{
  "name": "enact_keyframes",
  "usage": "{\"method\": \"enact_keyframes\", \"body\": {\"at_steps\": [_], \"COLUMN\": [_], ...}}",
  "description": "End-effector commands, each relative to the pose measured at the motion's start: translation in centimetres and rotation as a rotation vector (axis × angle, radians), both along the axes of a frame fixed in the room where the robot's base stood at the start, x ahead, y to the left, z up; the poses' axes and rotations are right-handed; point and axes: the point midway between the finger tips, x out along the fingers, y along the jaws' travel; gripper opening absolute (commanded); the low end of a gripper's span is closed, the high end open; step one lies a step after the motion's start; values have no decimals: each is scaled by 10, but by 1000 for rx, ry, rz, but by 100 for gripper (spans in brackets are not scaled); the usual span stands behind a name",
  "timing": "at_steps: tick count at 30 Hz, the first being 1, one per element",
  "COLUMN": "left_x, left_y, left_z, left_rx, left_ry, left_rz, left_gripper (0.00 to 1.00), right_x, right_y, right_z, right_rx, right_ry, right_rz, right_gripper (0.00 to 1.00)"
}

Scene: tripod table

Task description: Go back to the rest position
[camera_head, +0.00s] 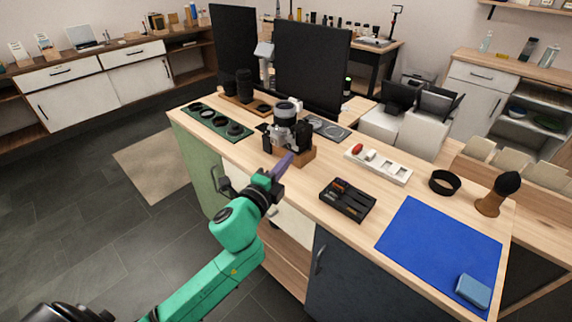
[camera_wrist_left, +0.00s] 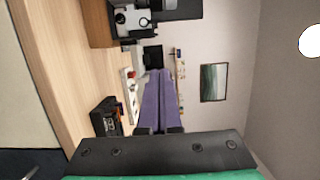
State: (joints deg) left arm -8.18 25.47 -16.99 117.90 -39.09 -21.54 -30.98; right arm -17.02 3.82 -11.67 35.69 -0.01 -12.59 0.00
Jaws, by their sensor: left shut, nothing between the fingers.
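My left gripper (camera_head: 283,165) has purple fingers and a green arm that comes in from the lower left. It is held at the front edge of the wooden table (camera_head: 310,190), in front of the camera (camera_head: 285,112) on its wooden stand (camera_head: 302,157). In the left wrist view the purple fingers (camera_wrist_left: 160,90) are together with nothing between them. The wrist view is turned on its side, and the camera (camera_wrist_left: 140,18) shows at its top. My right gripper is in neither view.
A black tray (camera_head: 347,200), a white tray (camera_head: 378,164), a blue mat (camera_head: 440,245) with a blue block (camera_head: 473,290), a black ring (camera_head: 445,182) and a brush (camera_head: 496,194) are on the table. A green tray (camera_head: 218,122) is at its left end. The floor (camera_head: 90,230) to the left is clear.

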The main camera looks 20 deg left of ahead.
Motion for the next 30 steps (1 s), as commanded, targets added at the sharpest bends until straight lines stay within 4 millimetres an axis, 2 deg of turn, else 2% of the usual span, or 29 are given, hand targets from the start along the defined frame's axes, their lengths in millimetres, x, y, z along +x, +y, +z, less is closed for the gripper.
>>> {"method": "enact_keyframes", "body": {"at_steps": [14, 16, 17, 20, 23, 24, 27, 30], "left_x": [-3, -5, -7, -28, -64, -80, -118, -155], "left_y": [1, 7, 13, 43, 63, 66, 68, 64], "left_z": [0, -6, -12, -52, -102, -119, -152, -176], "left_rx": [-3, -52, -97, -357, -618, -702, -862, -983], "left_ry": [0, 33, 64, 251, 469, 546, 712, 858], "left_rz": [2, 31, 62, 232, 420, 485, 623, 741], "left_gripper": [0, 0, 0, 0, 0, 0, 0, 0], "right_x": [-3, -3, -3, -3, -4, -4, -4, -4], "right_y": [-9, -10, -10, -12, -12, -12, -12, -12], "right_z": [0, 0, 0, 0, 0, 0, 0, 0], "right_rx": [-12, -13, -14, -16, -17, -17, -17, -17], "right_ry": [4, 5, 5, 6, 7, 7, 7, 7], "right_rz": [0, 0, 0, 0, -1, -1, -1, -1], "right_gripper": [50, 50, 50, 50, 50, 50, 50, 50]}}
